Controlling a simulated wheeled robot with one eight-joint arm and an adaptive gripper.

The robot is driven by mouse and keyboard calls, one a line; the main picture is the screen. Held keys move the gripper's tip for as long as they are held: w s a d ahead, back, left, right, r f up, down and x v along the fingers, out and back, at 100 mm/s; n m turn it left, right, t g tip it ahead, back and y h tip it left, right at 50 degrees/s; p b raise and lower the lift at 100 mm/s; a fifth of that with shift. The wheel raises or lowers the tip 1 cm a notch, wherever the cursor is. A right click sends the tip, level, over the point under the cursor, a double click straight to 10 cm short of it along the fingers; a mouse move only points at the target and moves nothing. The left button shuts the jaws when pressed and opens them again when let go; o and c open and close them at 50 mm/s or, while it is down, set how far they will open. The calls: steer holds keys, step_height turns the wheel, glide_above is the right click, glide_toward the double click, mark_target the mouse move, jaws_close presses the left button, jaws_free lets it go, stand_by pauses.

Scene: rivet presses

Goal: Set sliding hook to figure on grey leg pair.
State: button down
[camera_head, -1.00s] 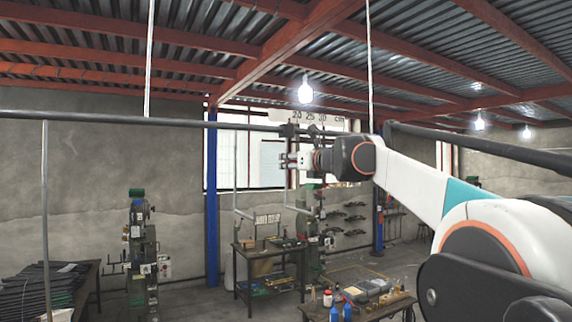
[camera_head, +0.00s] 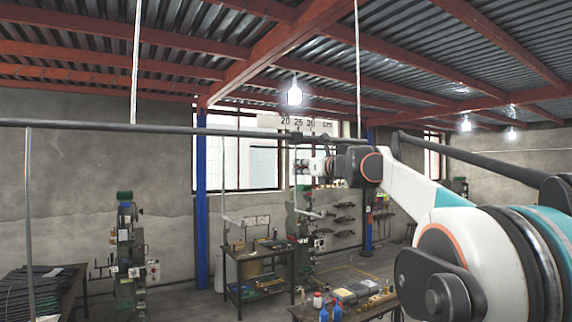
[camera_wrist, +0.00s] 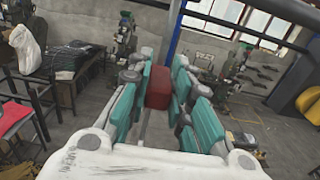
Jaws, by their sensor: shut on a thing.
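My gripper (camera_head: 299,167) is raised just below the dark rail (camera_head: 150,123). In the wrist view its teal fingers (camera_wrist: 163,58) are shut on a red block (camera_wrist: 158,88). A dark sliding piece (camera_head: 297,136) sits on the rail above the gripper, close under the 25 on a white scale plate (camera_head: 270,121) reading 20, 25, 30 cm. Two thin grey rods with bent feet hang below the rail, one on the left (camera_head: 224,180) and one by the gripper (camera_head: 295,195). Whether the red block belongs to the sliding piece, and which legs are the grey pair, I cannot tell.
Green presses stand at left (camera_head: 125,245) and behind the gripper (camera_head: 300,230). A bench (camera_head: 243,253) stands between them. A table with bottles (camera_head: 345,305) is at the lower right. A blue post (camera_head: 201,200) stands by the window. The air around the gripper looks clear.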

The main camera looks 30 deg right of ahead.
steer(key=d+p, duration=0.1)
steer(key=d, duration=0.4)
steer(key=shift+w+d, duration=0.1)
steer(key=c, duration=1.4)
jaws_free()
steer(key=shift+c, duration=0.2)
steer(key=s, duration=1.2)
steer(key=shift+d, duration=0.2)
